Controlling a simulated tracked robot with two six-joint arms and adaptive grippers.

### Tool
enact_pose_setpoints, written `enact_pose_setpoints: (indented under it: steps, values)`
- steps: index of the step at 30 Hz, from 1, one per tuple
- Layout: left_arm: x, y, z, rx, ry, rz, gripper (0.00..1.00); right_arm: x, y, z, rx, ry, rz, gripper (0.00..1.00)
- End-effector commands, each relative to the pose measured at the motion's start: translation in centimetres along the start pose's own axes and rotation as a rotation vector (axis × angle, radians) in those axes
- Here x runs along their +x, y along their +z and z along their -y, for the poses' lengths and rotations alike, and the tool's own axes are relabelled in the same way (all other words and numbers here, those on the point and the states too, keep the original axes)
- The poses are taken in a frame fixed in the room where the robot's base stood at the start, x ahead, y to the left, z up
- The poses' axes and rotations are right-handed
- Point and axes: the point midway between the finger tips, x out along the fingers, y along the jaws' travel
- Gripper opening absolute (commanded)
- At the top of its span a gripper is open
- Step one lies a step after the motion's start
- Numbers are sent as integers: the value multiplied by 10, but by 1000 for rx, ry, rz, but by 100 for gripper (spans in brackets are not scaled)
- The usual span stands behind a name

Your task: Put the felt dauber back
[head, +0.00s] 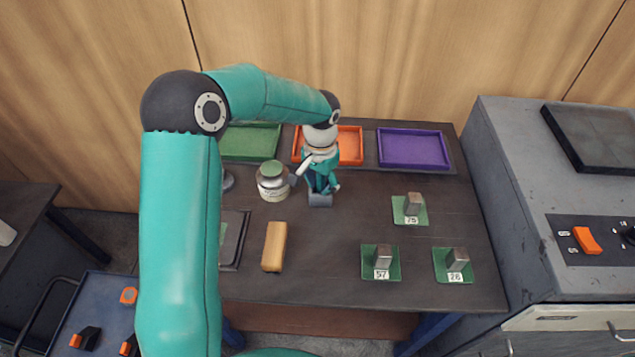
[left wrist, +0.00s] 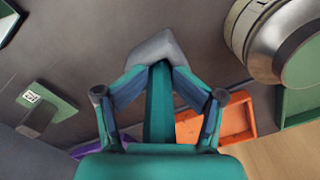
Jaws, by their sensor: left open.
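A small grey block (head: 320,199), which looks like the felt dauber, is on the dark table below my left gripper (head: 320,185). In the left wrist view the grey block (left wrist: 158,46) shows tilted beyond the finger ends of my left gripper (left wrist: 158,75). My left gripper is open and points down at it. The fingers hide part of the block, and I cannot tell whether they touch it. My right gripper is not in view.
A jar (head: 272,183) stands just left of my gripper. Green (head: 249,142), orange (head: 350,145) and purple (head: 414,149) trays lie behind. A tan block (head: 274,247) lies in front. Metal blocks on numbered green plates (head: 380,263) stand to the right.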

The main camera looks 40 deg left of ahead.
Motion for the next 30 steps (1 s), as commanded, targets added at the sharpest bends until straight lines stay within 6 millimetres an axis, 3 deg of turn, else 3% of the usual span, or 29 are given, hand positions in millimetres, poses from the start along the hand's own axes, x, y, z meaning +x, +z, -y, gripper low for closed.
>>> enact_pose_setpoints:
  steps: [8, 13, 15, 30]
  values:
    - [-2, 1, -1, 1, 1, 5, 48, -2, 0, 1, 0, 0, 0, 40]
    - [-17, 1, 0, 1, 0, 2, 48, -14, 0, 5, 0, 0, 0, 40]
    - [-23, -1, 0, 1, -1, -3, 48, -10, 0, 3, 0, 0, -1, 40]
    - [-121, -1, 0, 0, -1, -4, 48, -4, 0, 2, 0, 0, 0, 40]
